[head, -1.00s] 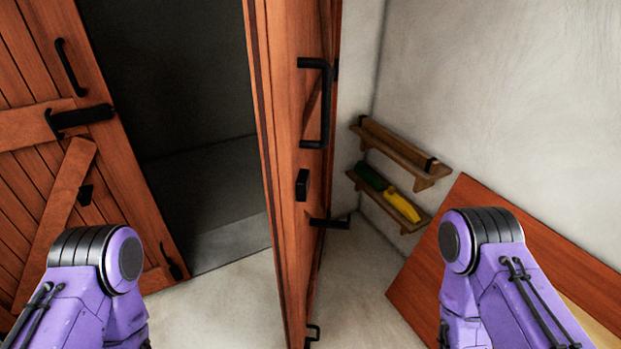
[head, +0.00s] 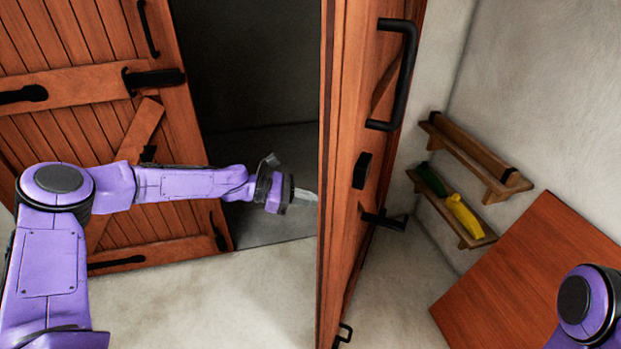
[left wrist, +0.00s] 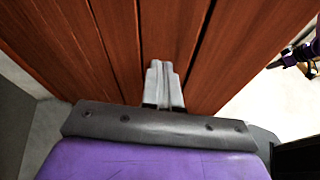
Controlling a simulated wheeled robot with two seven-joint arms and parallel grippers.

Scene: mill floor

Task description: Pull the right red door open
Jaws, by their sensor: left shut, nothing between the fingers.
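The right red door (head: 350,200) stands swung open, seen nearly edge-on in the middle of the head view. Its black pull handle (head: 402,75) and a black latch piece (head: 362,170) are on the side facing right. My left gripper (head: 306,197) is shut and empty, its fingertips at the left side of the door. In the left wrist view its closed fingers (left wrist: 163,84) point at the door's red planks (left wrist: 165,30); I cannot tell whether they touch. Only part of my right arm shows at the lower right; its gripper is out of view.
The left red door (head: 80,75) stands at the left, with a dark opening (head: 255,80) between the doors. Small wall shelves (head: 470,160) hold green and yellow things. A reddish board (head: 530,270) leans at the right. The pale floor (head: 220,300) in front is clear.

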